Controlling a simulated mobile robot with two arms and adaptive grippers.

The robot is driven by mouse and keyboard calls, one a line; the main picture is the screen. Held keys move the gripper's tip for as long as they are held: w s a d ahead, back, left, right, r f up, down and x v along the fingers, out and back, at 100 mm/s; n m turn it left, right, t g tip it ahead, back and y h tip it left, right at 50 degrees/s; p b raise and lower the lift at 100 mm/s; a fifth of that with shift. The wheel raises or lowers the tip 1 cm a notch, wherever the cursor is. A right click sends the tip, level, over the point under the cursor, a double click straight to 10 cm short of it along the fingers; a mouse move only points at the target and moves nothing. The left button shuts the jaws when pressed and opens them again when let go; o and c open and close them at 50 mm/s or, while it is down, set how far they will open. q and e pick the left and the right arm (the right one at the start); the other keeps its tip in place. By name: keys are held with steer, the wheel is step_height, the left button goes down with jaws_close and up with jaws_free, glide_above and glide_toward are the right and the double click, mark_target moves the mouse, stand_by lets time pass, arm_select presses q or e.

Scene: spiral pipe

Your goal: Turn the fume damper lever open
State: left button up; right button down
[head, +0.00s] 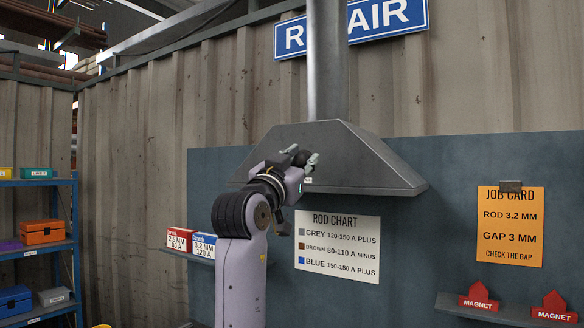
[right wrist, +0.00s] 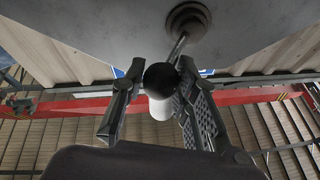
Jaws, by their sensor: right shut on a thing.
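The fume hood (head: 345,150) is a grey metal canopy on the wall with a duct rising from it. The damper lever (right wrist: 180,45) shows in the right wrist view as a thin metal rod from a round pivot (right wrist: 188,18) on the hood, ending in a black ball knob (right wrist: 160,78). A pale part shows just below the knob. My right gripper (head: 303,160) is at the hood's front face. In the right wrist view its fingers (right wrist: 157,98) stand on both sides of the knob, shut on it. In the head view the gripper hides most of the lever. My left gripper is not in view.
A rod chart (head: 337,248) and an orange job card (head: 510,226) hang on the blue panel. Small shelves hold rod boxes (head: 180,239) at the left and red magnets (head: 480,296) at the right. A blue rack (head: 75,235) stands far left.

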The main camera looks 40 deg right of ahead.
steer(key=shift+s+d, duration=0.25)
steer(key=shift+s, duration=0.1)
stand_by(0.3)
steer(key=c, duration=1.7)
jaws_free()
steer(key=shift+r, duration=0.1)
steer(key=o, duration=0.5)
steer(key=shift+s+d, duration=0.25)
steer(key=shift+d, duration=0.05)
steer(key=shift+c, duration=0.2)
steer(key=shift+w, duration=0.15)
steer(key=shift+a, duration=0.2)
steer(key=shift+a+f, duration=0.25)
steer(key=shift+a, duration=0.05)
steer(key=v, duration=1.1)
steer(key=shift+s, duration=0.25)
